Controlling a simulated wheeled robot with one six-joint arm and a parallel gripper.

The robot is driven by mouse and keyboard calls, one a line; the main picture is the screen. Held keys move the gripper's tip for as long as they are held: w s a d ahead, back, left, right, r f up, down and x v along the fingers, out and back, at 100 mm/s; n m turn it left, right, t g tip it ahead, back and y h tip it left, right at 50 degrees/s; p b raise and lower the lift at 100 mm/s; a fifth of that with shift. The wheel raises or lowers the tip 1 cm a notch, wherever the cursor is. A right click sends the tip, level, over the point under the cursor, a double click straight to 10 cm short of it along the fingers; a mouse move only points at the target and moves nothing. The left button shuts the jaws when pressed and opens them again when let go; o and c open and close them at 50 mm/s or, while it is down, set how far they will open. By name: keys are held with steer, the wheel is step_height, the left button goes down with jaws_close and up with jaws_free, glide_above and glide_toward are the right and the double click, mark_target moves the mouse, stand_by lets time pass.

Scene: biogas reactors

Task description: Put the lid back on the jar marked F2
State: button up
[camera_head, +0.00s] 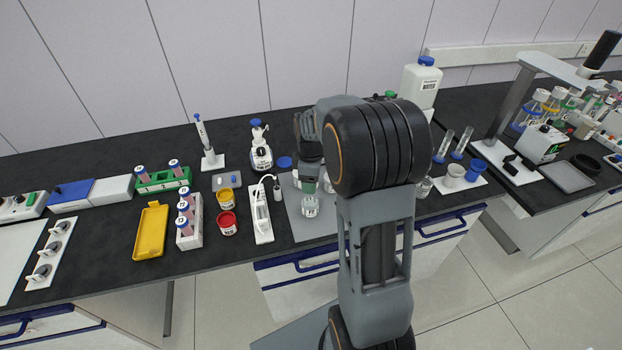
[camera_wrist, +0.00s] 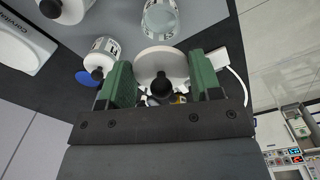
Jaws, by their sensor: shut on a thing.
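My gripper (camera_wrist: 161,72) has its green fingers shut on a round white lid (camera_wrist: 158,58) with a black knob, seen between them in the wrist view. In the head view my gripper (camera_head: 309,183) points down over the grey mat (camera_head: 300,228). A clear glass jar (camera_head: 311,207) stands on the mat just below and in front of it. In the wrist view an open-looking glass jar (camera_wrist: 160,20) stands beyond the lid, apart from it. A labelled jar with a black knob (camera_wrist: 101,55) is to the left. I cannot read F2 on any label for sure.
A blue disc (camera_head: 284,162) lies behind the mat. A white device with a cable (camera_head: 262,212) and red (camera_head: 227,223) and yellow (camera_head: 226,198) cups stand left of it. My arm hides part of the bench. Glassware (camera_head: 424,187) stands to the right.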

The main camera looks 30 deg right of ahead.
steer(key=shift+s+d+f+n, duration=0.15)
steer(key=shift+n, duration=0.15)
steer(key=shift+f+b, duration=2.4)
steer(key=shift+f, duration=0.7)
steer(key=shift+f, duration=0.15)
steer(key=o, duration=1.2)
steer(key=shift+r+p, duration=2.7)
steer(key=shift+r, duration=0.85)
